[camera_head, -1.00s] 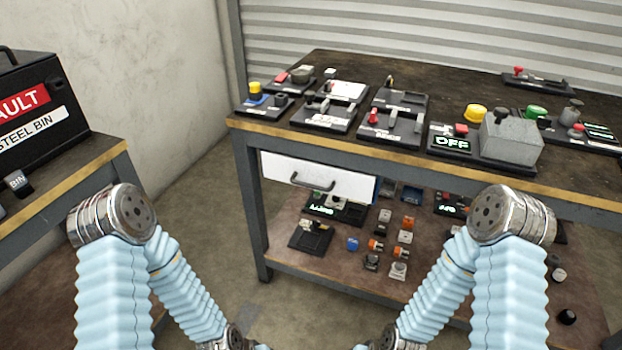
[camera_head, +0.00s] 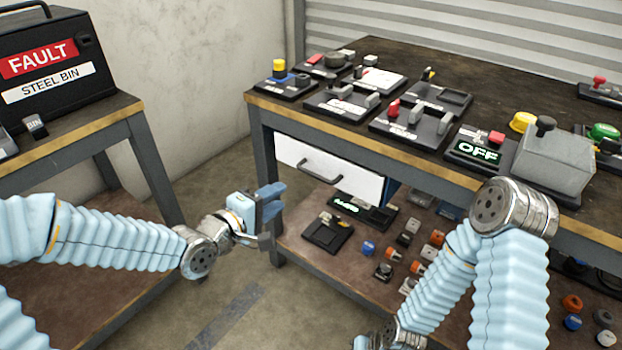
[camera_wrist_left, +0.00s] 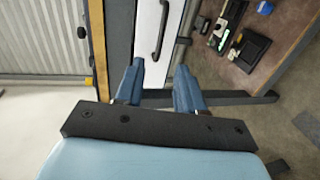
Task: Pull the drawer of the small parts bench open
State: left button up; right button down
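The drawer (camera_head: 359,180) has a white front with a dark bar handle (camera_head: 320,171), under the left part of the bench top. It looks shut. My left gripper (camera_head: 272,200) is in front of the bench, to the left of and lower than the handle, apart from it. In the left wrist view the drawer front (camera_wrist_left: 147,62) and handle (camera_wrist_left: 155,32) lie ahead of the two blue fingers (camera_wrist_left: 158,85). The fingers are spread with nothing between them. My right arm shows at the right, but its gripper is out of view.
The bench top (camera_head: 450,60) carries several switch panels and a grey box (camera_head: 556,165). The lower shelf (camera_head: 305,262) holds loose small parts. A second table (camera_head: 85,128) with a black steel bin (camera_head: 50,70) stands at the left. Floor between the tables is clear.

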pick_arm(q)
jog(key=x, duration=1.3)
jog(key=shift+w, duration=0.15)
jog(key=shift+d+f, duration=0.1)
jog(key=shift+f, duration=0.05)
jog(key=shift+c, duration=0.2)
grip_shut()
